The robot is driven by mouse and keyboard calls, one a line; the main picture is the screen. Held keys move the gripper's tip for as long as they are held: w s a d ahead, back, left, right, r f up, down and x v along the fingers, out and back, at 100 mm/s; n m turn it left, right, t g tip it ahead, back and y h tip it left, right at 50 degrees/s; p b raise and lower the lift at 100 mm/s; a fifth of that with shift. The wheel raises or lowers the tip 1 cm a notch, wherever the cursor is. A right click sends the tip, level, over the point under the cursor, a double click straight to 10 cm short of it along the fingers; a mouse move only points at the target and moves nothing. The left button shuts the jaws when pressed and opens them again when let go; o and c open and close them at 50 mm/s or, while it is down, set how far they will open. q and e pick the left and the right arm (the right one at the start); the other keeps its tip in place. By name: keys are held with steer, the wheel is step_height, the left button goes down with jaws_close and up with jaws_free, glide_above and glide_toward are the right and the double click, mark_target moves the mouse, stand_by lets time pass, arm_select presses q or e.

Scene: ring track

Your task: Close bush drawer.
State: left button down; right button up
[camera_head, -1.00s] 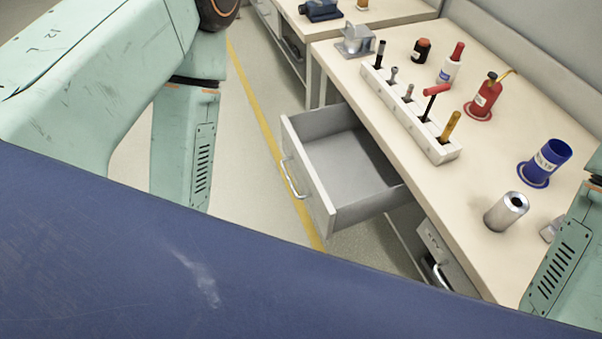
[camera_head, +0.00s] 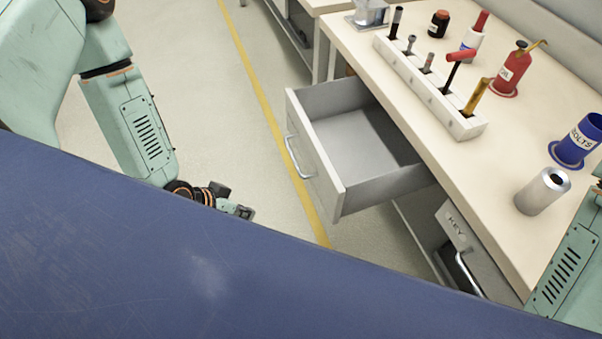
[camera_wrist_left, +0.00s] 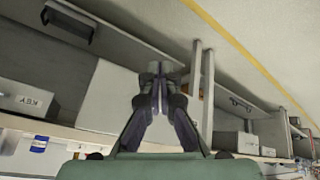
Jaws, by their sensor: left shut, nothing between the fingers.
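The open grey drawer (camera_head: 329,193) sticks out from under the workbench, with its front panel and curved handle (camera_head: 297,158) facing left. Its visible inside looks empty. My left gripper (camera_head: 243,212) is low at the left of the drawer front, apart from it, partly hidden by my blue body. In the left wrist view the left gripper (camera_wrist_left: 160,72) is shut and empty, with grey drawer or cabinet panels behind it. I cannot tell there which panel is the open drawer. My right arm shows at the right edge, but its gripper is out of view.
The workbench (camera_head: 470,180) carries a white holder (camera_head: 425,90) with several tools, a red can (camera_head: 513,68), a blue container (camera_head: 577,142) and a metal cylinder (camera_head: 542,191). The floor (camera_head: 215,115) left of the open drawer is clear.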

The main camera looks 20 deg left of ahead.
arm_select(q)
steer(key=w+a+m+t+h+b, duration=0.2)
steer(key=w+m+t, duration=0.1)
steer(key=w+m, duration=0.25)
steer(key=m+t+h+b, duration=0.15)
steer(key=m+h, duration=0.45)
steer(key=m, duration=1.4)
glide_toward(314, 161)
steer(key=shift+g, duration=0.25)
steer(key=b+x, duration=0.5)
steer(key=shift+w+d+f+b, duration=0.1)
steer(key=shift+w+f+b, duration=0.05)
steer(key=shift+b, duration=0.25)
steer(key=shift+w+d, duration=0.4)
